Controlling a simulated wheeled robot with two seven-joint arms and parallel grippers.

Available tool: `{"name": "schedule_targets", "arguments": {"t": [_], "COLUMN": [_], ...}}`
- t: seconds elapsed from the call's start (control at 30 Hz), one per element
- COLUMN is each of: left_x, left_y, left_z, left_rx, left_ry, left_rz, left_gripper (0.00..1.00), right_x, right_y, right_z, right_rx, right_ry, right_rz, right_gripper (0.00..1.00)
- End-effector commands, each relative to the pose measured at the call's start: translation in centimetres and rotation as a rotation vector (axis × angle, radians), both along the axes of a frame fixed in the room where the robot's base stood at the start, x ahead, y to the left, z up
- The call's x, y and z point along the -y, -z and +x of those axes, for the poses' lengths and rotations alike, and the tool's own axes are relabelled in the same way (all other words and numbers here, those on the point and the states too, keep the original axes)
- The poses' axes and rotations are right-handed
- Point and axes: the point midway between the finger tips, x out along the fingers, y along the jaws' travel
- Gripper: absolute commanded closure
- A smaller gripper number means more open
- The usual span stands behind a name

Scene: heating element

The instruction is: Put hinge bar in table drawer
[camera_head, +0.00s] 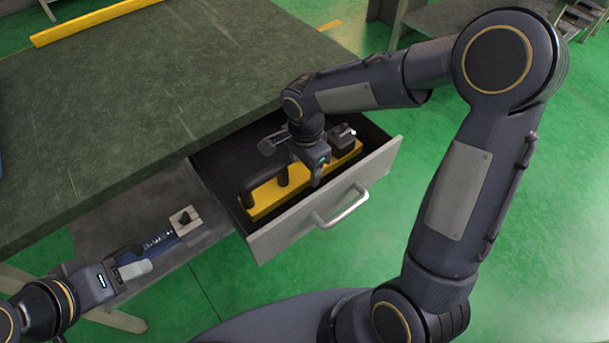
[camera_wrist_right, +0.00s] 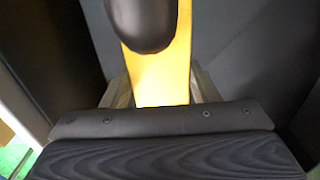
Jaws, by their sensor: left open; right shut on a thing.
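The hinge bar (camera_head: 262,199) is a long yellow bar with a black handle and dark fittings. It is inside the open table drawer (camera_head: 330,200), lengthwise along the drawer front. My right gripper (camera_head: 318,172) reaches down into the drawer and is shut on the bar near its middle. In the right wrist view the yellow hinge bar (camera_wrist_right: 158,75) runs between the fingers of the right gripper (camera_wrist_right: 160,92), with a dark rounded part above it. Whether the bar touches the drawer floor cannot be told. My left gripper (camera_head: 136,262) is open at the lower left, away from the drawer.
The dark green tabletop (camera_head: 150,100) lies above and left of the drawer. The green floor (camera_head: 400,190) is clear right of the drawer.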

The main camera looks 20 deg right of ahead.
Motion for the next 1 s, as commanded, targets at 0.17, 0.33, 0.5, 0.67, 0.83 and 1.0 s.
{"name": "schedule_targets", "arguments": {"t": [0.17,0.33,0.5,0.67,0.83,1.0], "left_x": [0.0,0.0,0.0,0.0,0.0,0.0], "left_y": [0.6,0.9,0.8,1.3,1.1,1.1], "left_z": [0.0,0.0,0.0,0.0,0.0,0.0], "left_rx": [0.000,0.000,0.000,0.000,0.000,0.000], "left_ry": [0.000,0.000,0.000,0.000,0.000,0.000], "left_rz": [0.000,0.000,0.000,0.000,0.000,0.000], "left_gripper": [0.51,0.51,0.51,0.51,0.51,0.51], "right_x": [0.0,0.0,0.0,0.0,0.0,0.0], "right_y": [2.2,3.5,3.4,3.8,3.8,3.7], "right_z": [0.0,0.1,0.1,0.1,0.0,0.0], "right_rx": [-0.001,0.003,0.004,0.003,0.000,0.000], "right_ry": [-0.001,-0.001,-0.001,-0.001,-0.001,-0.001], "right_rz": [0.000,0.001,0.001,0.001,0.000,0.000], "right_gripper": [1.00,1.00,1.00,1.00,0.26,0.24]}}
